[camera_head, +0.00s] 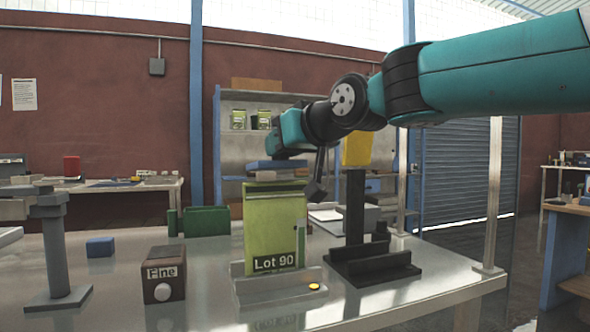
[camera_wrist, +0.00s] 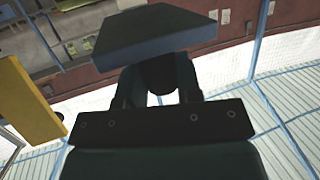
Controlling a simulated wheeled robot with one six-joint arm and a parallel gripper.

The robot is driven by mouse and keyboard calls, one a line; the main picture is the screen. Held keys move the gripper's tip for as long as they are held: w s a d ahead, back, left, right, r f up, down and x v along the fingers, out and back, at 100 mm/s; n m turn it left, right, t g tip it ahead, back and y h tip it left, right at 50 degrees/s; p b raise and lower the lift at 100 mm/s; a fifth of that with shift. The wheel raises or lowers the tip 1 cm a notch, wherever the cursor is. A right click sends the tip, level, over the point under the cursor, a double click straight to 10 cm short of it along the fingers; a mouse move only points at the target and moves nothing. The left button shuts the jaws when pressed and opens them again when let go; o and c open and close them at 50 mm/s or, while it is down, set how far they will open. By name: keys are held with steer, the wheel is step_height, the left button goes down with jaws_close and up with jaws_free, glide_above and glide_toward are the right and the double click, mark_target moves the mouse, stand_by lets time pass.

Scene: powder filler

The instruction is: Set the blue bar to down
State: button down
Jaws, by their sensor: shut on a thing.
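The blue bar (camera_head: 278,165) is a flat blue piece lying level above the green packet marked "Lot 90" (camera_head: 272,222), with a small pinkish block (camera_head: 268,175) just under it. My gripper (camera_head: 290,154) is at the bar, reached from the right and above; its fingers are mostly hidden in the head view. In the wrist view the bar (camera_wrist: 155,32) shows as a wide dark blue slab across the tips of my gripper (camera_wrist: 160,80). The dark fingers are shut on it.
A yellow block (camera_head: 356,149) on a black stand (camera_head: 354,210) stands close on the right. A brown box marked "Fine" (camera_head: 163,276), a small blue block (camera_head: 100,247) and a grey stand (camera_head: 52,250) are on the left. The packet stands on a grey base (camera_head: 280,290) with a yellow button.

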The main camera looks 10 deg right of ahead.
steer(key=shift+s+f+t+b, duration=0.2)
steer(key=shift+f+t+b, duration=0.5)
steer(key=shift+b, duration=0.8)
steer(key=shift+f+y, duration=0.1)
steer(key=shift+y, duration=0.2)
steer(key=c, duration=0.8)
jaws_free()
steer(key=shift+b+v, duration=5.65)
steer(key=shift+v, duration=3.1)
